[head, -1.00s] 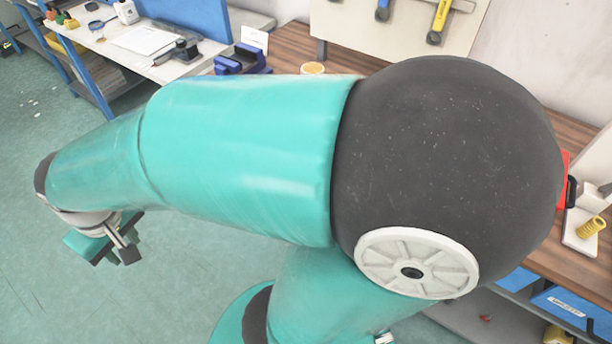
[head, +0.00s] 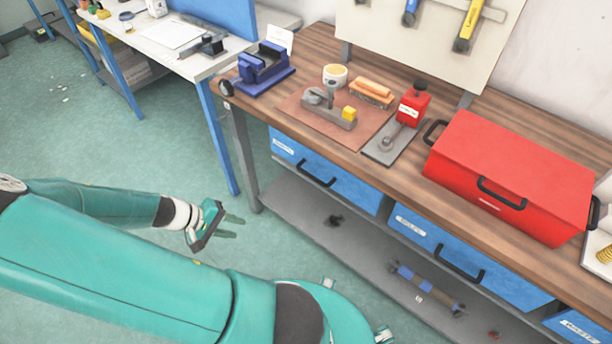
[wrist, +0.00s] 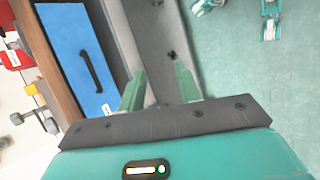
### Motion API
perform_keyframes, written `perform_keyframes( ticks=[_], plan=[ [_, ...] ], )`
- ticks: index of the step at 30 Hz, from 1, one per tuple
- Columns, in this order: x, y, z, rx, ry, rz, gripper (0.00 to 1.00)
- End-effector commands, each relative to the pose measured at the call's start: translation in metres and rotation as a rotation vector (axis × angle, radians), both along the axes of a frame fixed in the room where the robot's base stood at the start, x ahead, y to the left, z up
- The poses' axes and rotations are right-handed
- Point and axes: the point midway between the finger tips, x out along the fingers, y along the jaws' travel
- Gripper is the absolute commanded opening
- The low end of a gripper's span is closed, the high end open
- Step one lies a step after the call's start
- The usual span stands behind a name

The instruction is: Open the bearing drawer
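Three blue drawers with black handles sit under the workbench, all shut. The left drawer (head: 352,190) has its handle (head: 316,176) in full view. The middle drawer (head: 425,238) is labelled, and the right drawer (head: 574,325) is cut off by the frame edge. I cannot read the labels clearly, so I cannot tell which is the bearing drawer. My gripper (head: 237,227) is open and empty, left of the bench and apart from the left drawer. In the wrist view the open fingers (wrist: 160,75) are right of a shut blue drawer (wrist: 62,35) and its handle (wrist: 91,72).
The workbench (head: 310,50) carries a blue vise (head: 264,68), a red toolbox (head: 520,165) and a red-topped press (head: 412,103). A grey shelf (head: 300,215) below the drawers holds small parts. Another bench (head: 190,65) stands at the back left. Green floor in front is open.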

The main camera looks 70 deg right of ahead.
Motion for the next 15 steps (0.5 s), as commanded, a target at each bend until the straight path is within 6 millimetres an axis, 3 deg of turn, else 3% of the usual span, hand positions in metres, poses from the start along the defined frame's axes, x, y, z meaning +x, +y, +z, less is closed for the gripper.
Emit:
perform_keyframes(
  ticks=[7,15],
  plan=[
    [-0.037,-0.066,-0.007,-0.251,0.174,0.004,0.34],
    [-0.056,-0.123,0.013,-0.493,0.307,0.055,0.34]
  ],
)
